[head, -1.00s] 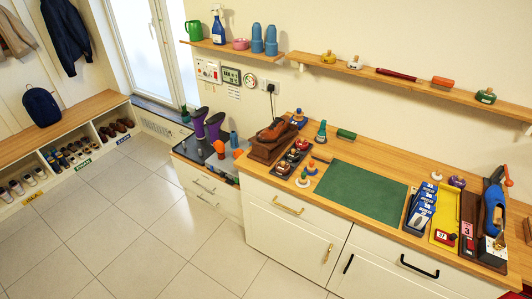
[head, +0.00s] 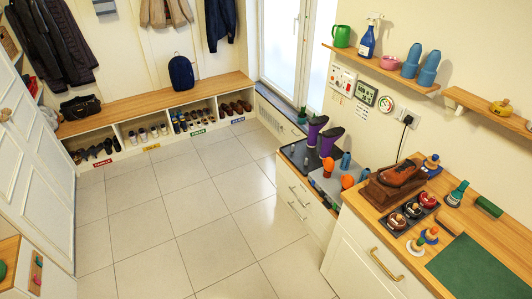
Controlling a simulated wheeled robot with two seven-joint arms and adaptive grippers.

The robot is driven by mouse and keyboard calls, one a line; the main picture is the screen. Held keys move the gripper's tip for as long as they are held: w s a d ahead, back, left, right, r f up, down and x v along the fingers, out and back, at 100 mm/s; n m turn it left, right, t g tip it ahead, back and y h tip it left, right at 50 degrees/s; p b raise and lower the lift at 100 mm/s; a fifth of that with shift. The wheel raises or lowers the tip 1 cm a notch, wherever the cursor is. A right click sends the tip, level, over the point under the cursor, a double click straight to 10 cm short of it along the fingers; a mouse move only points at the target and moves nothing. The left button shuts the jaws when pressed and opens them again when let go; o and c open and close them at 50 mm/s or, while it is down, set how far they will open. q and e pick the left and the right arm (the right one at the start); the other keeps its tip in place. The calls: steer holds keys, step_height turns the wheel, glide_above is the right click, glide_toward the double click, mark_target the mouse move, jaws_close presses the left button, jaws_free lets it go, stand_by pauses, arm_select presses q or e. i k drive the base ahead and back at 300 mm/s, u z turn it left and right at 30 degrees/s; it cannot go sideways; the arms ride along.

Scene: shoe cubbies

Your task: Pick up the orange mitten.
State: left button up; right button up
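Two bright orange mitten-like shapes stand upright on the grey low counter by the window wall: one orange mitten (head: 327,167) at the left and another orange shape (head: 348,182) to its right, near the front edge. They are small in the view, so I cannot tell whether both are mittens. Neither of my grippers shows in the head view.
Purple boots (head: 316,129) and blue posts (head: 346,160) stand behind the orange shapes. The wooden worktop (head: 400,240) at the right holds a brown shoe on a block (head: 403,172). A cubby bench (head: 150,107) lines the back wall. The tiled floor (head: 190,210) between is clear.

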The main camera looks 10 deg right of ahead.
mark_target(328, 162)
steer(key=u, duration=0.7)
steer(key=i, duration=2)
steer(key=z, duration=0.45)
